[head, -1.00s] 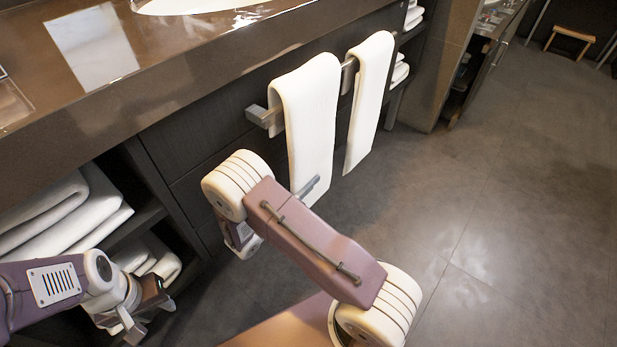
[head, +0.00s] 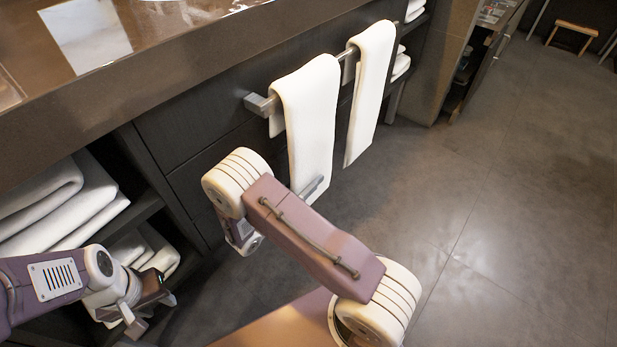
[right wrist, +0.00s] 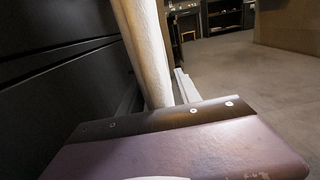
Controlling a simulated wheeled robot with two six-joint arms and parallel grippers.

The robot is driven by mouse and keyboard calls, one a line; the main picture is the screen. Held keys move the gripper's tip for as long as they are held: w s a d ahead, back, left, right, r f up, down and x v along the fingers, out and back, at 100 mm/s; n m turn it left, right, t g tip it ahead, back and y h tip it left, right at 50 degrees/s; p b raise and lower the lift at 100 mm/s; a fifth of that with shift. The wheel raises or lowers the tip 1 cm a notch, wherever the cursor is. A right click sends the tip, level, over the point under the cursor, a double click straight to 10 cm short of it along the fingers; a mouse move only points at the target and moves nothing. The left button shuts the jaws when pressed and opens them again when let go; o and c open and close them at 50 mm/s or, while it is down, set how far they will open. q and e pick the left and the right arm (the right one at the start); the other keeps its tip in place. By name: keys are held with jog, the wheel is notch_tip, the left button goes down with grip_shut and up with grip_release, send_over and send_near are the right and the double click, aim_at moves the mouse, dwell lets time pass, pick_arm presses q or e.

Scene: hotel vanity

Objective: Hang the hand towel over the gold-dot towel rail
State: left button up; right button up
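The white hand towel (head: 308,120) hangs folded at the near end of the grey metal rail (head: 262,102), in the head view. My right gripper (head: 313,187) is at its lower part, one grey finger across the front face; the other finger is hidden. The towel moves with this gripper, so it appears shut on it. In the right wrist view the towel (right wrist: 146,50) rises beyond the wrist, with a pale finger (right wrist: 186,85) at its right. My left gripper (head: 150,315) is open and empty at the lower left. No gold dot is visible.
A second white towel (head: 369,90) hangs farther along the rail. Folded towels (head: 60,205) fill the shelves at left. The brown countertop (head: 180,75) overhangs the dark drawer fronts. The floor (head: 500,220) at right is clear.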

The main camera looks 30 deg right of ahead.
jog(key=p+v, duration=0.4)
jog(key=v, duration=0.5)
jog(key=shift+p, duration=0.3)
